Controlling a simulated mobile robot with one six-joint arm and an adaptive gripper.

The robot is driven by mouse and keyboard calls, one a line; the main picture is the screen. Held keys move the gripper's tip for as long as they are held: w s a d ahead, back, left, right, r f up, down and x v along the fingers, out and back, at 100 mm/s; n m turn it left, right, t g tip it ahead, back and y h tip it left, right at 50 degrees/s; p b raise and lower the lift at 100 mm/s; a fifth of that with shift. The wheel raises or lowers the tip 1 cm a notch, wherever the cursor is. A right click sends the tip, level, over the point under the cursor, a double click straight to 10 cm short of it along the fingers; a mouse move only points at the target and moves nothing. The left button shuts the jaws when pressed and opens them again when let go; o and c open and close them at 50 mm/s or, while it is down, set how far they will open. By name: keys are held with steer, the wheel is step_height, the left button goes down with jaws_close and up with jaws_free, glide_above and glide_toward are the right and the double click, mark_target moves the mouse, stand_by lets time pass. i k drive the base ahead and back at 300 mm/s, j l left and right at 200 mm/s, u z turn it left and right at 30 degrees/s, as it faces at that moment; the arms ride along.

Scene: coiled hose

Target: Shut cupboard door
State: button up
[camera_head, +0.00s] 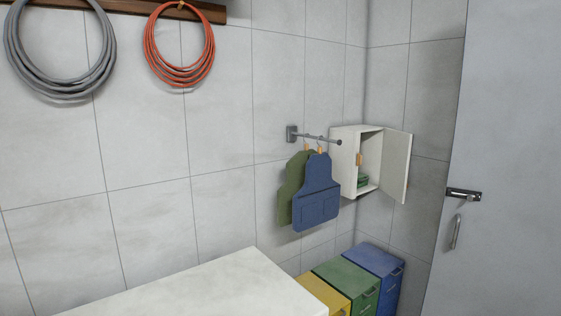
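A small white wall cupboard (344,160) hangs near the room corner, right of centre. Its cupboard door (396,165) stands open, swung out to the right, so the inside shows. A green item (363,181) lies at the bottom inside, and a small orange-tan item (360,159) shows at the opening's left edge; I cannot tell what they are. My gripper is not in view.
A blue apron (317,195) and a green apron (291,185) hang from a wall rail (318,138) left of the cupboard. Yellow (325,294), green (347,278) and blue (376,263) drawer units stand below. A white counter (210,290) fills the front. A grey door (515,150) is at right.

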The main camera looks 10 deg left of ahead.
mark_target(396, 148)
steer(key=i+l, duration=0.15)
steer(key=i, duration=0.25)
steer(key=i+l, duration=0.15)
steer(key=i, duration=0.25)
steer(key=i+l+z, duration=0.1)
steer(key=i, duration=0.3)
